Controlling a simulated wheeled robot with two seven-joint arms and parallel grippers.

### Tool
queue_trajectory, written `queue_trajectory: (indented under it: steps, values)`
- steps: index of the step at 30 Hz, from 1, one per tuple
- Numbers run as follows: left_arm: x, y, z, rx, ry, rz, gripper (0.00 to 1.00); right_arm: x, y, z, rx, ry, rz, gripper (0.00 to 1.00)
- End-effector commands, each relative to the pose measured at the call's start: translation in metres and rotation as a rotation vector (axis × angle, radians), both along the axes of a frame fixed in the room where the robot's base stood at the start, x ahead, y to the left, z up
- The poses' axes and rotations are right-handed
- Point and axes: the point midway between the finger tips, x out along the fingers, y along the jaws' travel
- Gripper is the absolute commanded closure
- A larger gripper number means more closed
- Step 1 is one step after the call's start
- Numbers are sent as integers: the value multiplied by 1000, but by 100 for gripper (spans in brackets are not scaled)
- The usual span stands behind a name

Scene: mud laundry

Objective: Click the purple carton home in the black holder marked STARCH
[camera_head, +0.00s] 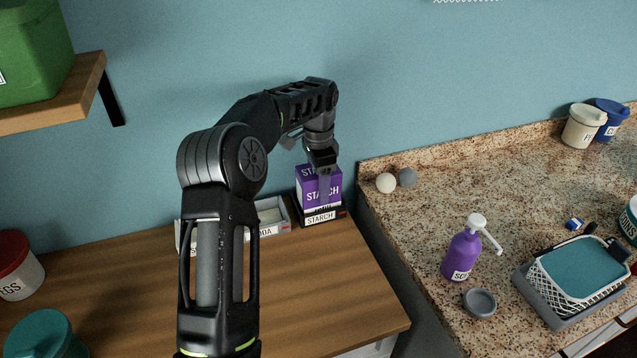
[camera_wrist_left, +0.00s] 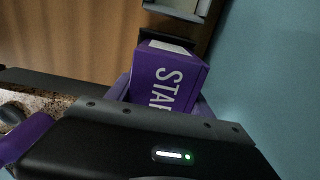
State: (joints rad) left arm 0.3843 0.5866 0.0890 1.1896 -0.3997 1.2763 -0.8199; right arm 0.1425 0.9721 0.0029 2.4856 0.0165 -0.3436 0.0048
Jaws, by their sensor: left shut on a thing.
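The purple carton (camera_head: 308,186), lettered STARCH, stands upright at the back right of the wooden counter. The black holder (camera_head: 340,213) with a white STARCH label is at its foot. The carton's lower end is at the holder, just above the label; how deep it sits I cannot tell. My left gripper (camera_head: 324,180) reaches down from above and is shut on the carton, covering part of its front. In the left wrist view the carton (camera_wrist_left: 172,82) shows beyond the black gripper body, its lettering turned sideways. My right gripper is not in view.
A pale tray (camera_head: 270,216) stands left of the holder, partly behind my arm. The blue wall is close behind the carton. A shelf (camera_head: 60,105) juts out upper left.

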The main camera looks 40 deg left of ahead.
Motion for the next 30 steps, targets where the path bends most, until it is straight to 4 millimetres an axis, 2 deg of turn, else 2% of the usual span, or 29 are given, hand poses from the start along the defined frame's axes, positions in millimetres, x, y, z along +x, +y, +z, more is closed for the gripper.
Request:
queue_trajectory:
  steps: [8,9,18,27,30]
  values:
    - [0,0,-2,-1,1,0,100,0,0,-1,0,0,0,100]
    - [0,0,-2,-1,1,0,38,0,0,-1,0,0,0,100]
    - [0,0,-2,-1,1,0,15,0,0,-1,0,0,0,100]
    - [0,0,-3,-1,3,0,15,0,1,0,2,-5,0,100]
    - [0,0,4,1,-1,0,15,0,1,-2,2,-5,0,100]
